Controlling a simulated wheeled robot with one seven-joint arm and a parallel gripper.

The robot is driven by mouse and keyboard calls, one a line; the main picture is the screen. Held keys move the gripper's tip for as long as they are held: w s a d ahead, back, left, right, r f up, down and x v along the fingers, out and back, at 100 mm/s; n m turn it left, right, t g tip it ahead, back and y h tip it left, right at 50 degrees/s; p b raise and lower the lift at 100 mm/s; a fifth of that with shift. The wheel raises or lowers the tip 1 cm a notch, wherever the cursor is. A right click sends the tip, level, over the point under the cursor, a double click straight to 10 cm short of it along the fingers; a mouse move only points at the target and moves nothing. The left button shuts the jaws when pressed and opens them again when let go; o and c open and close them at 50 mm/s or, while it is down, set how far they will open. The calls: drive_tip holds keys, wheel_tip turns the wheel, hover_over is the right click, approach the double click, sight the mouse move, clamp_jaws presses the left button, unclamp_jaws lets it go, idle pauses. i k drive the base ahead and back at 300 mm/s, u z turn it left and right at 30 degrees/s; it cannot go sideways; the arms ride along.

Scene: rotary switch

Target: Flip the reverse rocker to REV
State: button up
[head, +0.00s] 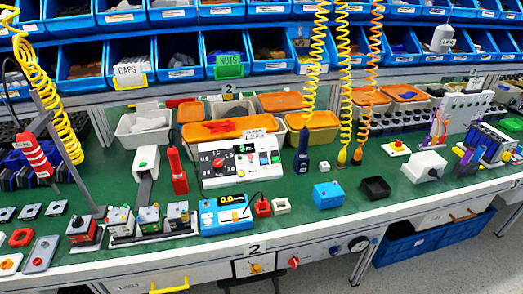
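A white control panel (238,181) stands on the green bench near the middle of the head view. It carries a red rotary knob (217,163) on a dark dial at its left. A green-lit display (245,149) sits at its upper middle. My gripper is not in view.
A blue box (328,195) and black tray (376,188) lie further right.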

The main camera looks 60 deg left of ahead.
sight(264, 159)
drive_tip(key=u, duration=2.55)
drive_tip(key=k, duration=0.6)
drive_tip(key=z, duration=0.4)
drive_tip(key=i, duration=1.65)
drive_tip(key=u, duration=0.45)
